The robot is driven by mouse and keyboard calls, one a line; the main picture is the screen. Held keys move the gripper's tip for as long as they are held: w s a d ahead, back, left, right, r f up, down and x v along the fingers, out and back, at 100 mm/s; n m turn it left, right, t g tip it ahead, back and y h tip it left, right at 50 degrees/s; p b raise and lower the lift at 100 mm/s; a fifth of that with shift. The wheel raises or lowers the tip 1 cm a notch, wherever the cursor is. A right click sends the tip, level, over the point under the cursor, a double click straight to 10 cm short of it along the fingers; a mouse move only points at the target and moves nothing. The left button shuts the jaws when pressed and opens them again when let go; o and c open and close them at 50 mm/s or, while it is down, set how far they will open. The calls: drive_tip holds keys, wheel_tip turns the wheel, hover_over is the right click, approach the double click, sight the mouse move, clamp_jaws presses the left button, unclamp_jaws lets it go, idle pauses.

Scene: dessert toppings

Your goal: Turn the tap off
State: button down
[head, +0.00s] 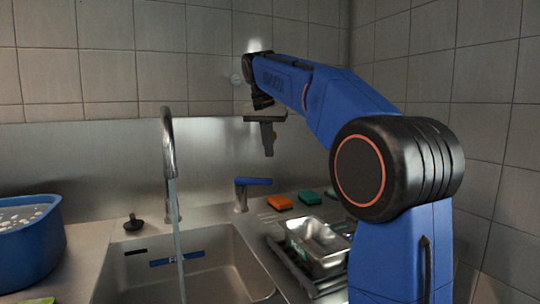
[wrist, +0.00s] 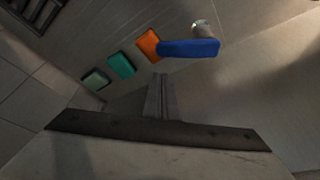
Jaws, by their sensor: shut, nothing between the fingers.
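The tap's curved metal spout (head: 169,150) stands behind the sink, and a stream of water (head: 179,240) runs from it. The tap's blue lever (head: 253,181) sits on a short metal post (head: 241,198) to the right of the spout and points right. In the wrist view the blue lever (wrist: 190,48) lies beyond the fingers, up and to the right. My gripper (head: 269,151) is shut and empty, in the air above the lever in the head view, apart from it. Its fingers (wrist: 161,90) show at the middle of the wrist view.
An orange sponge (head: 280,202) and a green sponge (head: 309,198) lie right of the lever. A metal pan (head: 318,248) sits on a rack beside the sink (head: 220,240). A dark stopper (head: 133,222) and a blue tub (head: 30,250) are at left. Tiled walls stand behind and right.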

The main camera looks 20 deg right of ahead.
sight(271, 180)
drive_tip(key=x, duration=0.8)
drive_tip(key=shift+f, duration=0.3)
drive_tip(key=s+a+m, duration=0.1)
drive_tip(key=m, duration=0.1)
drive_tip(key=s+a+m+g, duration=0.1)
drive_tip(key=s+m, duration=0.1)
drive_tip(key=shift+s+h, duration=0.15)
drive_tip(key=shift+h, duration=0.25)
drive_tip(key=s+a+m+g, duration=0.1)
drive_tip(key=s+a+m, duration=0.2)
drive_tip(key=a, duration=0.3)
drive_tip(key=shift+s+m, duration=0.25)
drive_tip(key=shift+m, duration=0.15)
idle(0.3)
drive_tip(key=shift+r, duration=0.1)
